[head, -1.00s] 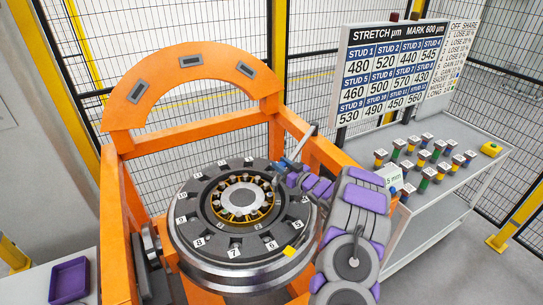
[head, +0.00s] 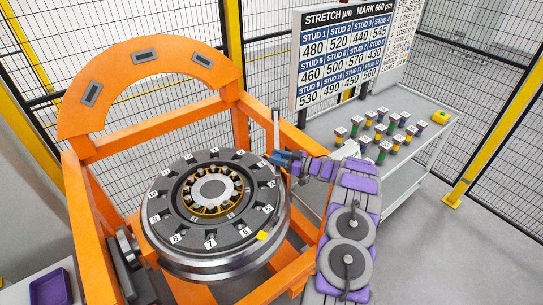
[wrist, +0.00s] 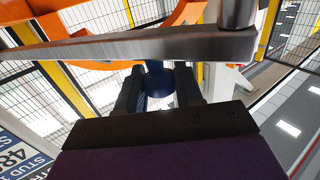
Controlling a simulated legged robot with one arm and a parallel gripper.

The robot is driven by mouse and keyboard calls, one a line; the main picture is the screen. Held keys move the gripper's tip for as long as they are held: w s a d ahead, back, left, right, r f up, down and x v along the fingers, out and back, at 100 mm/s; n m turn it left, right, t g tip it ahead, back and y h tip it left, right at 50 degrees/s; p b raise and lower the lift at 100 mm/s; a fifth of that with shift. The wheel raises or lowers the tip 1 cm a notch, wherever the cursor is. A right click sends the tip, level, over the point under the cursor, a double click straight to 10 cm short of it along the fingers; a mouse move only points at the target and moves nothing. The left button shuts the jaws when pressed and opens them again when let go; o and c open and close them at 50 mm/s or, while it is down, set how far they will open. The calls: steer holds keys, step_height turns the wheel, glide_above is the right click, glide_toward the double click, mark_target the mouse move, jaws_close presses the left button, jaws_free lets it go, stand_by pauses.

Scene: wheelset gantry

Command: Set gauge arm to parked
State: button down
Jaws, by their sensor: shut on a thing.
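The gauge arm (head: 276,130) shows in the head view as a slim grey bar beside the right orange post, at the far right edge of the wheel. My gripper (head: 281,158) is at the lower end of the bar. In the wrist view my gripper (wrist: 158,88) has its two dark fingers shut on a blue round grip (wrist: 158,78) below the bar. How the grip joins the bar is partly hidden.
The wheel (head: 165,238) with numbered blocks lies in the orange gantry frame (head: 150,140). A yellow block (head: 263,236) sits on its rim. A grey table (head: 425,150) with several coloured studs stands right, below the stretch board (head: 345,60). A purple tray (head: 50,288) is lower left.

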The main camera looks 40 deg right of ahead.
steer(key=shift+d+r, duration=0.4)
steer(key=shift+r, duration=0.05)
steer(key=c, duration=0.9)
jaws_free()
steer(key=shift+o, duration=0.6)
steer(key=shift+s, duration=0.1)
steer(key=shift+a+f, duration=0.1)
steer(key=shift+f, duration=0.1)
steer(key=v, duration=0.7)
steer(key=shift+s+d, duration=0.2)
steer(key=shift+d, duration=0.05)
steer(key=shift+f, duration=0.1)
steer(key=shift+c, duration=0.4)
